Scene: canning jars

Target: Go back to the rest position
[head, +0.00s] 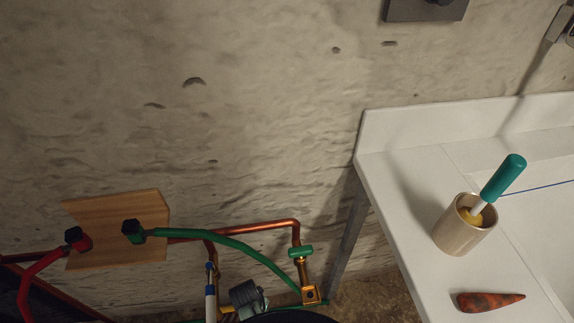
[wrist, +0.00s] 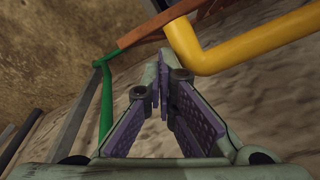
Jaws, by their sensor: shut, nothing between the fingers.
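My gripper (wrist: 161,68) shows in the wrist view with its two purple-padded fingers closed together at the tips. Nothing is held between them. Beyond the fingers are a yellow pipe (wrist: 235,52) and a green pipe (wrist: 107,105), with the rough wall behind. I cannot tell how far the fingertips are from the yellow pipe. My gripper does not show clearly in the head view.
A white counter (head: 395,190) at right bears a beige cup (head: 462,228) with a teal-handled tool (head: 503,177) and a dark red wedge-shaped thing (head: 489,301). Copper pipes (head: 262,226), a green hose (head: 225,242) and a wooden board (head: 150,206) are low along the wall.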

